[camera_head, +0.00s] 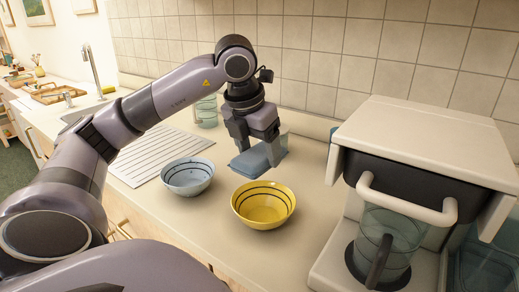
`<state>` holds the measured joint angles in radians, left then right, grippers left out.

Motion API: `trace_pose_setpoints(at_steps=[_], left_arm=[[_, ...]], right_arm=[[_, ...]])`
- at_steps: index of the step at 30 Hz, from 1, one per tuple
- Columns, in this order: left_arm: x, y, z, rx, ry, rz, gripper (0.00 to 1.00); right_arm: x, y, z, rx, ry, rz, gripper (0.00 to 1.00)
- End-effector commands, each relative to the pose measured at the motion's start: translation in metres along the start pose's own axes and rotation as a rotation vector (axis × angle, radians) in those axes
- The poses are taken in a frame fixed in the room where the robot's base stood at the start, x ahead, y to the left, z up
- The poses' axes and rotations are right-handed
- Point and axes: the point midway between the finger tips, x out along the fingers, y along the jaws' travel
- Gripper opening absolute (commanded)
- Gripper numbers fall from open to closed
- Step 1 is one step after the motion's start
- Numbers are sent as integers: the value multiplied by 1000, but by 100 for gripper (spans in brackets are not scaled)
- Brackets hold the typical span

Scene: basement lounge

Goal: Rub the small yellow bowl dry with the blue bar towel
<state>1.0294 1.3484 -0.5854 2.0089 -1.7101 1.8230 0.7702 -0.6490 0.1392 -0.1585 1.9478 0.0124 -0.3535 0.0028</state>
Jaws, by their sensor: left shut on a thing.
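The small yellow bowl (263,206) stands upright on the counter, with dark rings inside. My left gripper (257,143) is behind and above it, apart from it, pointing down. It is shut on the blue bar towel (252,163), a folded blue piece at and below its fingertips. I cannot tell whether the towel touches the counter. My right gripper is not in view.
A light blue bowl (187,177) stands left of the yellow one. A ribbed drainboard (152,157) lies behind it. A glass (206,112) stands near the tiled wall. A coffee machine (425,140) with a carafe (386,240) fills the right side. The counter front of the yellow bowl is clear.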

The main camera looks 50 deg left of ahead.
Motion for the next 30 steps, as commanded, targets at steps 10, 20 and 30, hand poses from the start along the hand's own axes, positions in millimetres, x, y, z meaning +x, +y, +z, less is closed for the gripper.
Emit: trace_pose_setpoints(at_steps=[10,20,30], left_arm=[[-5,0,2,0,-1,0,47],[-52,0,16,0,-1,0,47],[-77,0,24,0,-1,-1,47]], right_arm=[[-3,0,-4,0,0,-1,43],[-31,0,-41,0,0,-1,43],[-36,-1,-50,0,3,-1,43]])
